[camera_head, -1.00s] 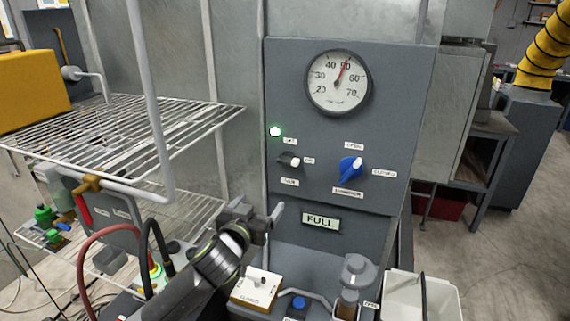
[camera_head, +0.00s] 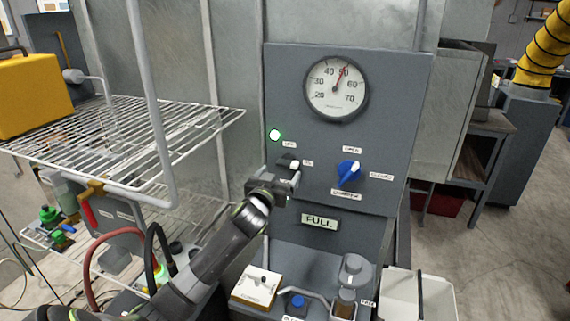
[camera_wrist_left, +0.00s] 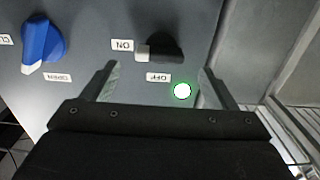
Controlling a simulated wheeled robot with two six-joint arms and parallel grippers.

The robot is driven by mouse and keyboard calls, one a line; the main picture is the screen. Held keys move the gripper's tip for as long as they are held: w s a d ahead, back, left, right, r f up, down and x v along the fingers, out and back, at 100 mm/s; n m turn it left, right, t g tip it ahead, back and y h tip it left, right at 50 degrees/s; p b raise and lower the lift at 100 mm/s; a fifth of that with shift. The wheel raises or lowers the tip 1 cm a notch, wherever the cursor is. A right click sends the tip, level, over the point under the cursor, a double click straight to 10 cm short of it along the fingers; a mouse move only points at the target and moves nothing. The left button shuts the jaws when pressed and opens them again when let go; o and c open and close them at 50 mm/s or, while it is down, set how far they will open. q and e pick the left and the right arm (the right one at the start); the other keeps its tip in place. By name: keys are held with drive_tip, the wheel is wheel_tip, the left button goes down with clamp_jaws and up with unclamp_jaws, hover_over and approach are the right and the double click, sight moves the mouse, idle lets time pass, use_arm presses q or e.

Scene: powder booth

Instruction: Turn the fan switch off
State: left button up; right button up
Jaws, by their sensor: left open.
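The fan switch (camera_head: 286,161) is a small black knob with a white tip on the grey control panel (camera_head: 390,130). Its tip points right, toward the label that reads ON in the left wrist view, where the knob (camera_wrist_left: 165,46) shows upside down. The OFF label (camera_wrist_left: 158,77) is on another side of the knob. A green lamp (camera_head: 275,135) beside it is lit. My left gripper (camera_head: 281,176) is open and empty, just below the knob in the head view. In the left wrist view the knob lies beyond the gap between the fingertips (camera_wrist_left: 156,70), with no visible contact. My right gripper is not in view.
A blue knob (camera_head: 348,172) is right of the switch, under a round gauge (camera_head: 337,87). A wire shelf rack (camera_head: 130,135) with a white upright is at left. A white bin (camera_head: 420,295) is at lower right.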

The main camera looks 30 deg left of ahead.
sight(286, 166)
use_arm(q)
drive_tip(key=shift+p+x, duration=0.6)
drive_tip(key=shift+x, duration=1.95)
